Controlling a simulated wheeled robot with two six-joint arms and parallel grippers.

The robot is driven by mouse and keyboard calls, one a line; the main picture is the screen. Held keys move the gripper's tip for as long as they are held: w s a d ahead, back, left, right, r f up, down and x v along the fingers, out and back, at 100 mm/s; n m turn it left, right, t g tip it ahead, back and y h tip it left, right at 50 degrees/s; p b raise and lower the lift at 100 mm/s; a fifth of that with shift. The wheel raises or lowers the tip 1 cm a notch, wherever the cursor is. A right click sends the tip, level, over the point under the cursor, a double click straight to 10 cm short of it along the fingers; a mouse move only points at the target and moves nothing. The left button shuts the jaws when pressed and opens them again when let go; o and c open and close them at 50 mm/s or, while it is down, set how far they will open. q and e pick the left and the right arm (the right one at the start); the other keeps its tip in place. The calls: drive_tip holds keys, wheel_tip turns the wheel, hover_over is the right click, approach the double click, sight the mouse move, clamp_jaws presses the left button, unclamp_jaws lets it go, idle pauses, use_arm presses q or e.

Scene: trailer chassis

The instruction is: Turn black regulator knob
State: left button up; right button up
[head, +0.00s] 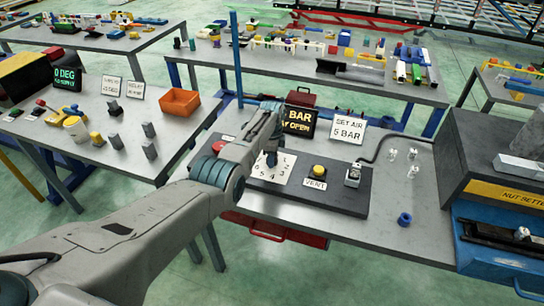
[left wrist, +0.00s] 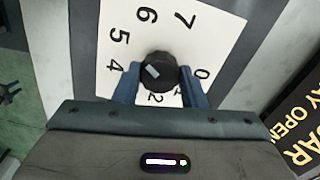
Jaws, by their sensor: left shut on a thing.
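The black regulator knob (left wrist: 158,72) sits on a white dial plate (left wrist: 110,20) printed with numbers in the left wrist view. A light grey mark shows on the left part of the knob's top. My left gripper (head: 270,160) points down at the dial plate (head: 284,164) in the head view and hides most of the knob there. Its two blue fingers stand on either side of the knob, shut on it. A white card (head: 347,130) behind reads "SET AIR 5 BAR". My right gripper is not in view.
A dark display (head: 299,121) with yellow text, partly hidden, stands behind the dial. A yellow button (head: 319,170) above a "VENT" label and a small metal fitting (head: 353,174) are to the right. A blue ring (head: 404,219) lies on the bench.

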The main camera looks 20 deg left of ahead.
use_arm(q)
drive_tip(key=m, duration=0.4)
drive_tip(key=shift+w+r+m, duration=0.1)
drive_tip(key=shift+r+m, duration=0.05)
drive_tip(key=shift+m, duration=0.25)
idle(0.4)
drive_tip(key=o, duration=1)
drive_tip(key=shift+r, duration=0.45)
wheel_tip(320, 180, up, 10)
drive_tip(key=shift+f+b, duration=0.1)
drive_tip(key=shift+b, duration=0.8)
